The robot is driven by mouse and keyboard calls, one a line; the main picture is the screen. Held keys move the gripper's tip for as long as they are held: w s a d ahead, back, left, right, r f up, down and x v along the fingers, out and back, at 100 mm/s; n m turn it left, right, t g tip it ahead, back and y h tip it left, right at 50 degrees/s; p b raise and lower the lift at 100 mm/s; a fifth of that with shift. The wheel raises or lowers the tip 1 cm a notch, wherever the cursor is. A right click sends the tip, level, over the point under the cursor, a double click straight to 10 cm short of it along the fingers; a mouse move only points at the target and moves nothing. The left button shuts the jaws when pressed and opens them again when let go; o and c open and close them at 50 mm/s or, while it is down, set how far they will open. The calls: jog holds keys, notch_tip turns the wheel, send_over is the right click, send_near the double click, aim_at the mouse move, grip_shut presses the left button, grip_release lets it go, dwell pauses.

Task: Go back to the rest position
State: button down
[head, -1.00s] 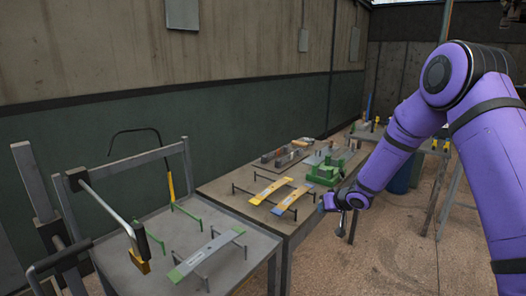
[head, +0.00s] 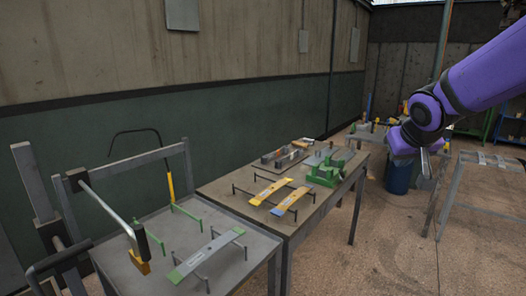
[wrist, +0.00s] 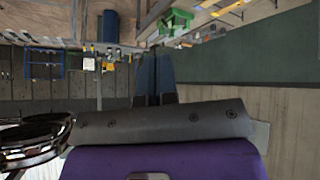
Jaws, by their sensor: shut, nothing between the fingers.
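My purple arm reaches in from the right edge of the head view. My gripper (head: 424,164) hangs in the air right of the middle table, in front of a blue barrel. Its fingers are small and partly dark in the head view. In the wrist view my gripper (wrist: 154,60) shows its two fingers side by side and closed, with nothing held. The wrist picture looks upside down, with the tables at its top.
The middle table (head: 238,205) carries leaf springs (head: 270,190) and a green fixture (head: 325,172). A nearer table (head: 150,280) holds a green-and-grey spring (head: 207,256). A blue barrel (head: 398,180) and a grey frame (head: 490,205) stand right. Floor between is clear.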

jog(key=s+a+r+g+y, duration=0.1)
jog(key=s+r+g, duration=0.1)
jog(key=s, duration=2.3)
jog(key=shift+s+a+r+y, duration=0.15)
jog(key=shift+s+r+y, duration=0.05)
jog(key=shift+s+y, duration=0.1)
